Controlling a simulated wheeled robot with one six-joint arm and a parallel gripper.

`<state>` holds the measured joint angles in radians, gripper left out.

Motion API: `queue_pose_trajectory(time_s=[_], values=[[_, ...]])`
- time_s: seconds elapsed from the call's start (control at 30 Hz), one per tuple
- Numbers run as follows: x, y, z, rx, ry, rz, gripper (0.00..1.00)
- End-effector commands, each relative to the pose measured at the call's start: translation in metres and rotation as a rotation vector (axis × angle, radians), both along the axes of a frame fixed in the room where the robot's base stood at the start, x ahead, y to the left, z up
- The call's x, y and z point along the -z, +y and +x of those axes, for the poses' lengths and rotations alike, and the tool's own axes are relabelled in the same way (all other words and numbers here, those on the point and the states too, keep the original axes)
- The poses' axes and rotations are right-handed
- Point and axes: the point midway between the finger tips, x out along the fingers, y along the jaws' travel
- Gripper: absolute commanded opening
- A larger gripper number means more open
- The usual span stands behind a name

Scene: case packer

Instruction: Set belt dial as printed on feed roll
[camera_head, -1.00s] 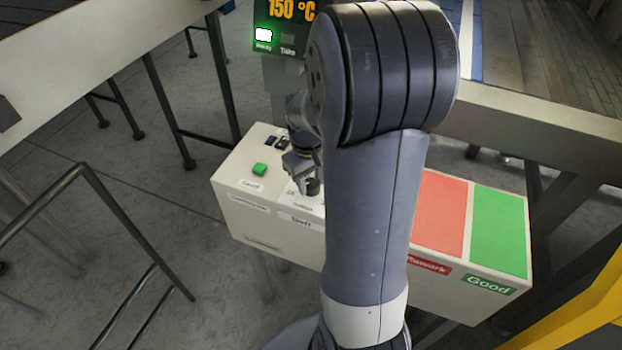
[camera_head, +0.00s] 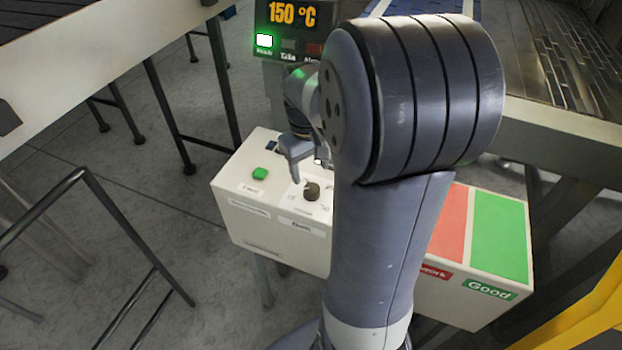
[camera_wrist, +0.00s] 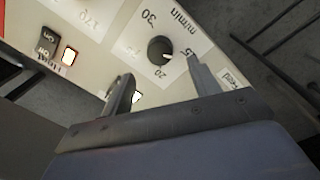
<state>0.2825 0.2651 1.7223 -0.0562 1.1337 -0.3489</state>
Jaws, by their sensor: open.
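A dark round dial (camera_head: 312,190) stands on the top of the cream control box (camera_head: 290,240). My gripper (camera_head: 297,155) is just behind and above the dial in the head view. In the wrist view my gripper (camera_wrist: 160,76) is open and empty, its fingers spread on the near side of the dial, apart from it. The feed roll's print is not readable in any view.
A green button (camera_head: 259,173) sits left of the dial. A display (camera_head: 292,15) reads 150 °C with a green lamp lit. Red (camera_head: 452,225) and green (camera_head: 499,235) pads lie right.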

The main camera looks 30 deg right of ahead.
Motion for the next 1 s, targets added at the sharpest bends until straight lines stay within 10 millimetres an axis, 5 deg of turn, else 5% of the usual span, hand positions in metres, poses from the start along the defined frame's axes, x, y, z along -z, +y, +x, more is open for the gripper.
queue_pose_trajectory(time_s=[0.2, 0.43, 0.77, 1.0], values=[[-0.034, 0.002, 0.0, -0.001, -0.002, -0.001, 0.58], [-0.043, 0.003, 0.0, -0.001, 0.001, 0.0, 0.58], [-0.039, 0.002, -0.001, 0.0, 0.003, 0.001, 0.58], [-0.005, 0.0, -0.001, 0.0, 0.007, 0.001, 0.58]])
